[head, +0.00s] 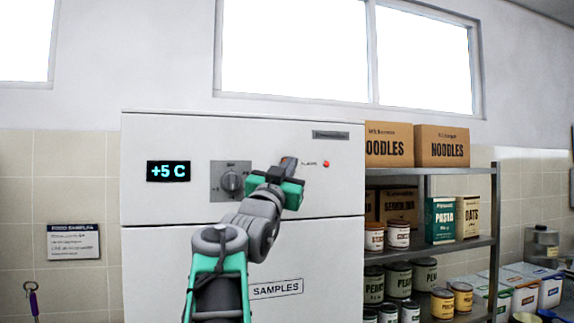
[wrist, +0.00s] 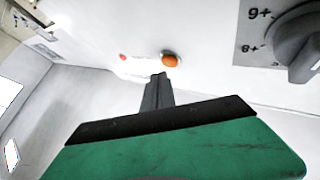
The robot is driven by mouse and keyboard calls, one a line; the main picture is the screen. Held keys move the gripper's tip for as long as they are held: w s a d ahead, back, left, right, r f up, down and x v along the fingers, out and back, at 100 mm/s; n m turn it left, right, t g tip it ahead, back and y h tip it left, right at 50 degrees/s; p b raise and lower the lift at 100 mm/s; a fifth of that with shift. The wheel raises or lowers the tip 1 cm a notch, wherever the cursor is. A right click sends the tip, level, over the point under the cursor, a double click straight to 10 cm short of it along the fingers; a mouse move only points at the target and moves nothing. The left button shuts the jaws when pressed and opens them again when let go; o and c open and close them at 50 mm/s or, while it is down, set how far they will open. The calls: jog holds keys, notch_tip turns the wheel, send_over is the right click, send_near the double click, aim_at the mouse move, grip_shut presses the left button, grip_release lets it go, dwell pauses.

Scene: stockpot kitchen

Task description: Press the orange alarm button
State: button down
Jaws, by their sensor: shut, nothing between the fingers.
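The orange alarm button (wrist: 169,60) is a small round knob on the white front of the fridge-like cabinet (head: 160,135). In the wrist view it shows just beyond the fingertips. In the head view my gripper (head: 288,164) reaches up to the cabinet front and largely hides the button. In the wrist view my gripper (wrist: 160,78) has its dark fingers together, with nothing held. The fingertips are very close to the button; I cannot tell whether they touch it.
A small red light (head: 326,164) sits right of the button. A grey rotary dial (head: 231,181) and a +5 C display (head: 168,171) are to the left. A metal shelf (head: 440,244) with boxes and jars stands right of the cabinet.

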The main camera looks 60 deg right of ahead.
jog(key=shift+w+d, duration=0.25)
jog(key=shift+w, duration=0.05)
jog(key=shift+w+d, duration=0.3)
dwell(0.7)
dwell(0.4)
jog(key=shift+s+a+b, duration=0.55)
jog(key=shift+s+b, duration=0.05)
jog(key=shift+b, duration=0.1)
jog(key=shift+s+a+b, duration=1.8)
